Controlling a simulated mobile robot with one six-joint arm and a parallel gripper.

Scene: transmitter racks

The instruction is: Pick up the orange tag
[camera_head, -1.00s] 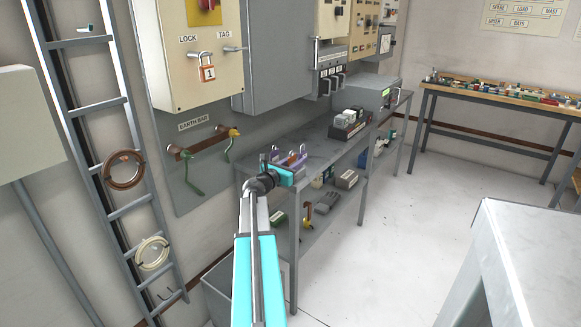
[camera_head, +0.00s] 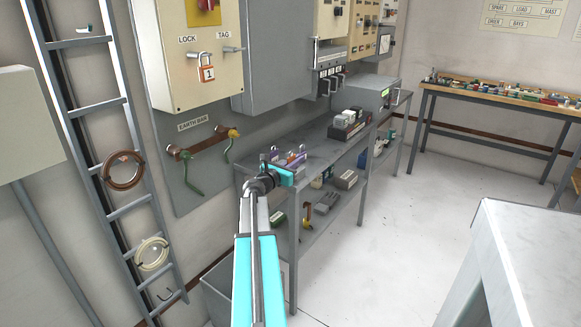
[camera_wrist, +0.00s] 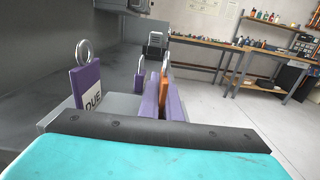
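The orange tag (camera_wrist: 163,86) stands upright with a metal ring at its top in the wrist view, beside and partly behind a purple piece (camera_wrist: 150,98). In the head view a small orange patch shows among the purple pieces (camera_head: 293,158) on the grey bench. My gripper (camera_head: 287,174) is at the bench's near end, close to these pieces. Its teal body and dark edge fill the bottom of the wrist view. Its fingertips are not clear, so I cannot tell how far apart they are, and no hold on the tag is visible.
A purple tag marked "DUE" (camera_wrist: 86,85) with a ring stands at left, and a small purple padlock (camera_wrist: 139,80) farther back. The grey bench (camera_head: 325,150) carries a block of boxes (camera_head: 348,125).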

